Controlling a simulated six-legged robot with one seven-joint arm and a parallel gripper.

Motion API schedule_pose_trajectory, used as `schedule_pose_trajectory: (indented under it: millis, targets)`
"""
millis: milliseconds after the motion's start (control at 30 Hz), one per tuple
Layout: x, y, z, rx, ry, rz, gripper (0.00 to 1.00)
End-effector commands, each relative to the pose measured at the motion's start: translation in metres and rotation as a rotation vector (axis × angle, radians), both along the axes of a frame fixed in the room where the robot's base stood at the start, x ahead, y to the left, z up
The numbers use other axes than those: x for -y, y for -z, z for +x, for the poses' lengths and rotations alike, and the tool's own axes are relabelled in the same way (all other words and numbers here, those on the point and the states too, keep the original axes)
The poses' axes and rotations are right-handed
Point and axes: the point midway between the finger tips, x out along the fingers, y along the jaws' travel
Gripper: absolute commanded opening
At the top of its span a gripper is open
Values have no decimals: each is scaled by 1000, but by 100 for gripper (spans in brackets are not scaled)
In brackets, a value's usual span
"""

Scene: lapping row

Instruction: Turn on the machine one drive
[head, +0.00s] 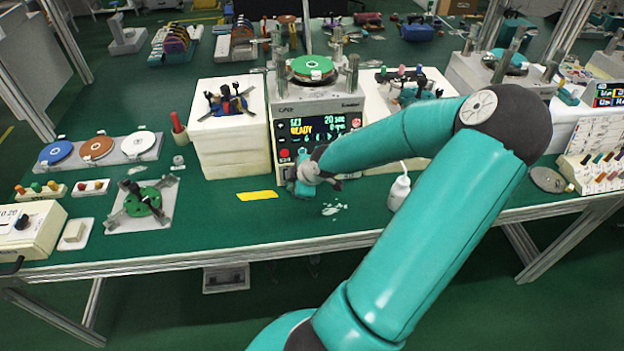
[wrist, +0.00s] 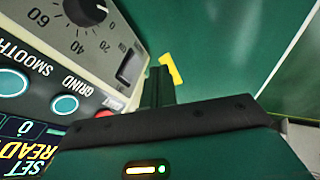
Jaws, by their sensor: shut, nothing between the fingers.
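The lapping machine (head: 283,107) stands mid-bench with a green disc (head: 312,65) on top. Its lit display (head: 330,125) reads READY, 20 sec and 0 rpm. In the wrist view its tilted panel shows a dial (wrist: 85,10) marked 0 to 60, a dark rocker switch (wrist: 128,68), round teal buttons (wrist: 64,104) labelled SMOOTH and GRIND, and part of a red button. My gripper (head: 303,183) is at the lower front of the machine, hiding part of that panel. Its shut dark fingers (wrist: 159,86) are beside the rocker switch; I cannot tell whether they touch it.
A white block (head: 228,140) stands left of the machine and a white bottle (head: 399,192) to the right. A green fixture (head: 143,203) and coloured discs (head: 97,148) are at left.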

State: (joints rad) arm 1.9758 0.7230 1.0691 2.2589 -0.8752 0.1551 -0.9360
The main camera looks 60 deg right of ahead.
Motion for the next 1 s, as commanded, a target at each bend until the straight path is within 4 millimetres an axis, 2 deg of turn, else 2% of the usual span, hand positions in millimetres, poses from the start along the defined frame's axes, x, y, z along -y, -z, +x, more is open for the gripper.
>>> schedule_pose_trajectory:
  millis: [133, 367, 1000]
  targets:
    - [0, -2, 4, 0, 1, 1, 0]
    - [-1, -19, -7, 0, 3, 1, 0]
    - [-9, -77, -50, 0, 2, 0, 0]
